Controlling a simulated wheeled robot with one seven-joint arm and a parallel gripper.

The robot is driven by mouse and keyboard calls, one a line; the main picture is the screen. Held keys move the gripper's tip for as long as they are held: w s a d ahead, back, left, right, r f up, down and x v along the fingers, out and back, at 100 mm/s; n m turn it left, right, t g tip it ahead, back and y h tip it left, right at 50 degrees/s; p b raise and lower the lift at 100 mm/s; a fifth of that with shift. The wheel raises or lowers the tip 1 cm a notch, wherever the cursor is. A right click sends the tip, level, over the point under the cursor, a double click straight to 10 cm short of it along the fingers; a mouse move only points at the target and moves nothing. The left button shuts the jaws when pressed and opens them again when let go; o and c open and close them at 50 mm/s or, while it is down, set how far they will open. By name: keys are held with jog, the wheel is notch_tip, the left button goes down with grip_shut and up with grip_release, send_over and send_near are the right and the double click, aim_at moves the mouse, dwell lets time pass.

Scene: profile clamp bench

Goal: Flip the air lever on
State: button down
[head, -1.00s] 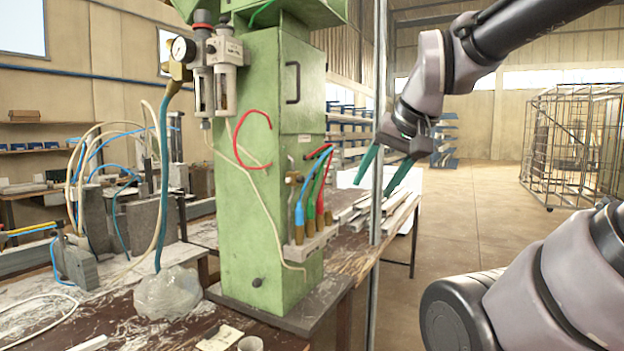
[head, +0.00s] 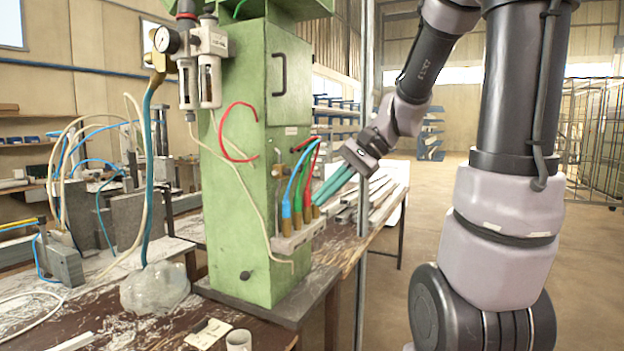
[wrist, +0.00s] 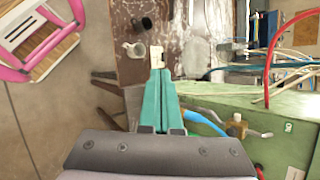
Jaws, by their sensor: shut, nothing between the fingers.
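The green machine column (head: 240,130) bears a manifold block (head: 298,240) with blue, green and red hoses (head: 302,175) plugged into brass fittings. A small valve with a lever (head: 279,172) sits on the column just left of the hoses, small in the head view. In the wrist view a brass valve with a thin metal lever (wrist: 258,133) stands to the right of my fingers. My gripper (head: 318,200) has its teal fingers together and empty, pointing down-left at the hoses in the head view. In the wrist view the shut fingertips (wrist: 158,74) are apart from the lever. Contact with the hoses cannot be told.
A pressure gauge (head: 166,40) and filter units (head: 208,70) hang on the column's upper left. A cluttered wooden bench (head: 110,325) holds a cup (head: 238,341) and a plastic-wrapped lump (head: 155,288). Metal bars (head: 370,200) lie behind my gripper. Floor at right is open.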

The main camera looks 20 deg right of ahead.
jog(key=w+f+m+t+y, duration=0.1)
jog(key=w+m+y, duration=0.25)
jog(key=w, duration=0.35)
jog(key=m+t+y, duration=0.3)
jog(key=m+t, duration=0.6)
jog(key=t, duration=0.1)
send_near(295, 170)
jog(key=w+d+f, duration=0.4)
jog(key=d+f, duration=0.2)
jog(key=d, duration=0.1)
jog(key=shift+s+d+g, duration=0.15)
jog(key=shift+d+g, duration=0.05)
jog(key=shift+g, duration=0.1)
jog(key=w+a+r, duration=0.4)
jog(key=w+a, duration=0.1)
jog(key=a, duration=0.4)
jog(key=shift+w+r, duration=0.25)
jog(key=shift+w, duration=0.05)
jog(key=shift+a, duration=0.1)
